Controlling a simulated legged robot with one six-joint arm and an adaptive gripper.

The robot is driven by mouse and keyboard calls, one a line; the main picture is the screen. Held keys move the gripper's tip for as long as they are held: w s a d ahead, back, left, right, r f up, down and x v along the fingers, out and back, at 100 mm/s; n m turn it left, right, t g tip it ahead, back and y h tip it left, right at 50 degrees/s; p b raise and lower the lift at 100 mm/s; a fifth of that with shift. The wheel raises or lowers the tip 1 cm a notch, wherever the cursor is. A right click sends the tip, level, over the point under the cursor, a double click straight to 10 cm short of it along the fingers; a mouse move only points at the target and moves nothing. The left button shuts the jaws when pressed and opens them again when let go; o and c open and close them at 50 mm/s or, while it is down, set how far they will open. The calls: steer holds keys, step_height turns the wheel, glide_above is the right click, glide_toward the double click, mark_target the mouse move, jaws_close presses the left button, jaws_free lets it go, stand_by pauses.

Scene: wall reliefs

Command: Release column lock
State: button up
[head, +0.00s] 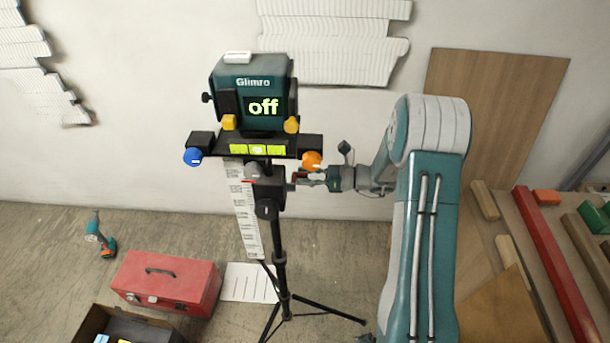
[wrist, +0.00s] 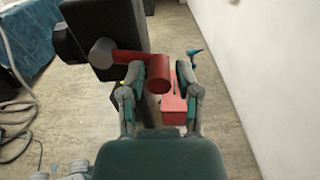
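A red lever (wrist: 130,55) with a grey round pivot (wrist: 103,52) sits on the side of a black block in the wrist view. In the head view this black block (head: 268,190) is on the tripod column, under the Glimro device (head: 252,92), whose screen reads "off". My gripper (wrist: 160,72) has one finger on each side of the lever's rounded red end. The fingers are apart, with a narrow gap showing at the right finger; contact at the left finger is unclear. In the head view my gripper (head: 298,179) is just right of the column, and the lever is hard to make out.
A black bar (head: 258,150) under the device carries a blue knob (head: 193,156) and an orange knob (head: 312,160). The tripod legs (head: 285,312) spread on the floor. A red toolbox (head: 168,283) and a drill (head: 98,235) are at left. Boards (head: 550,260) lie at right.

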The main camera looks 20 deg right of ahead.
jaws_close()
steer(key=shift+w+r+n, duration=0.1)
steer(key=shift+r+n, duration=0.25)
steer(key=shift+n, duration=0.4)
steer(key=shift+r+n, duration=0.35)
steer(key=shift+n, duration=0.4)
steer(key=o, duration=0.7)
jaws_free()
steer(key=v, duration=1.2)
